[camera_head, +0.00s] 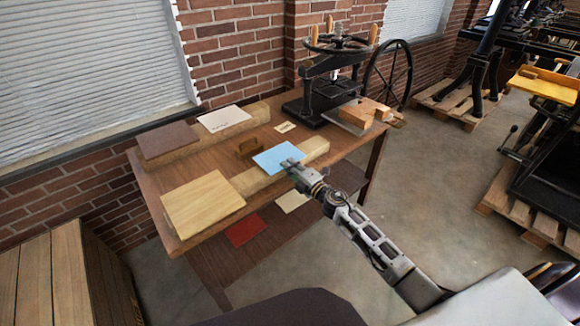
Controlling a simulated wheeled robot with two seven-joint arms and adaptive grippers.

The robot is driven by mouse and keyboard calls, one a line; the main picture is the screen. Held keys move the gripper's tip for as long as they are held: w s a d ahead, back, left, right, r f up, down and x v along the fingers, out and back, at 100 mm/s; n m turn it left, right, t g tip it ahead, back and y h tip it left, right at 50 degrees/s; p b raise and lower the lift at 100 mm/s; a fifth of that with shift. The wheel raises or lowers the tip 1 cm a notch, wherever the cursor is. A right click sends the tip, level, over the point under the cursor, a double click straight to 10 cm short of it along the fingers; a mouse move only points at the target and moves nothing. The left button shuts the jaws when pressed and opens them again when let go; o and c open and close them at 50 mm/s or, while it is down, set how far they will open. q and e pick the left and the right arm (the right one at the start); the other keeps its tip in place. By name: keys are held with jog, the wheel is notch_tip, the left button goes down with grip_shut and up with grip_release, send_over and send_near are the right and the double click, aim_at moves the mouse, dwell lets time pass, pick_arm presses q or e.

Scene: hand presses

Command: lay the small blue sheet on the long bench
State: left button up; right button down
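The small blue sheet (272,156) is a light blue rectangle over the pale wooden beam on the brown wooden table (228,260). I cannot tell whether it rests on the beam or is held just above it. My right gripper (288,163) is at the sheet's near right edge, with its fingertips overlapping that edge. Whether the fingers are shut on the sheet is too small to tell. The table is the only long bench-like surface I see clearly. My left gripper is not in view.
A pale wooden board (203,203) lies at the table's front left. A brown board (168,140) and a white sheet (224,118) lie on the rear beam. A black hand press (333,85) stands at the far end. A red sheet (245,230) lies on the lower shelf.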

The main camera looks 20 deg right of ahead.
jog(key=shift+s+a+f, duration=0.1)
jog(key=shift+s+f, duration=0.05)
jog(key=shift+f, duration=0.45)
jog(key=shift+s+a+f, duration=0.1)
jog(key=shift+f, duration=0.45)
jog(key=c, duration=1.6)
grip_release()
jog(key=shift+w+f, duration=0.1)
jog(key=shift+o, duration=0.2)
jog(key=shift+d, duration=0.1)
jog(key=shift+w+d+r, duration=0.2)
jog(key=shift+r, duration=0.3)
jog(key=o, duration=0.4)
jog(key=shift+s+d+f, duration=0.1)
jog(key=shift+s+f, duration=0.15)
jog(key=shift+s, duration=0.1)
jog(key=shift+s, duration=0.1)
jog(key=shift+v, duration=2.65)
